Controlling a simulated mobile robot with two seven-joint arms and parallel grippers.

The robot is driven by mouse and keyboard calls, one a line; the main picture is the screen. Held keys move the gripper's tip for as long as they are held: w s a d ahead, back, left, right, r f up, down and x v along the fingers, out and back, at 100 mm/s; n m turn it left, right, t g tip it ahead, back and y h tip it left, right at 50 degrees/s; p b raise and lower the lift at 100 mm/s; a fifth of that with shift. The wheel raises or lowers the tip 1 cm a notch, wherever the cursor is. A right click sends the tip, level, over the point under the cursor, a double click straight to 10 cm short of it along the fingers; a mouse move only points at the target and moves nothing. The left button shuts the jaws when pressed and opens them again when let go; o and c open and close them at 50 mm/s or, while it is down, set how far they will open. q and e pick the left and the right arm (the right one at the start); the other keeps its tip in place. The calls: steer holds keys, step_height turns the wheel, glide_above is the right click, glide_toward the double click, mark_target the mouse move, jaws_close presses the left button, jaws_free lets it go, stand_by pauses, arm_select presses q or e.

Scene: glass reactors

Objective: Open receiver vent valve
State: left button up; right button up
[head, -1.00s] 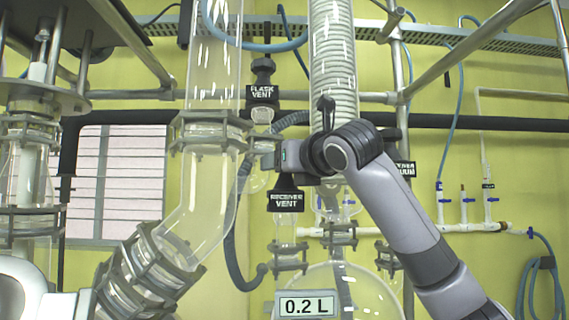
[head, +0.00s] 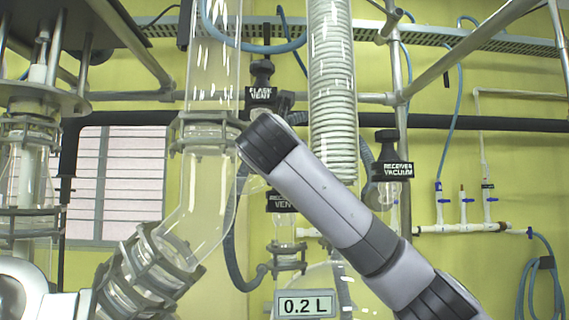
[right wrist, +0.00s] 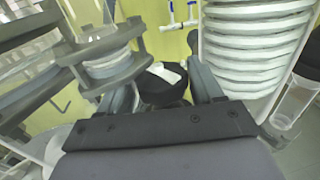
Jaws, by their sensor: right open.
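The receiver vent valve, a black cap with a "RECEIVER VENT" label (head: 280,203), stands on a glass neck in the middle of the head view. My right arm covers its top and part of its label. In the head view my right gripper is hidden behind its own wrist. In the right wrist view my right gripper (right wrist: 168,92) is open. A dark round knob (right wrist: 160,90) with a white piece on top shows between its fingers; its label is not readable, and contact cannot be told. My left gripper is not in view.
The flask vent (head: 262,95) stands just above my right wrist. The receiver vacuum valve (head: 392,170) is to the right. The coiled condenser (head: 332,90) and the clamped glass tube (head: 210,180) stand close on either side. A 0.2 L display (head: 305,304) is below.

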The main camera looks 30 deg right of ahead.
steer(key=shift+s+d+r, duration=0.1)
steer(key=shift+d+r, duration=0.05)
steer(key=shift+r, duration=0.25)
steer(key=c, duration=0.7)
steer(key=n+t+y, duration=0.1)
steer(key=y, duration=0.1)
steer(key=shift+d+f+n+t+y, duration=0.1)
steer(key=shift+d+n+t+y, duration=0.05)
steer(key=shift+n+t+y, duration=0.2)
steer(key=shift+c, duration=0.2)
steer(key=n+t+y, duration=0.1)
steer(key=n+y, duration=0.1)
steer(key=y, duration=0.1)
steer(key=shift+t, duration=0.25)
steer(key=shift+a+n+t+y, duration=0.2)
steer(key=shift+n+t+y, duration=0.4)
steer(key=shift+n+y, duration=1.1)
steer(key=shift+m, duration=0.25)
steer(key=o, duration=0.7)
steer(key=shift+o, duration=0.2)
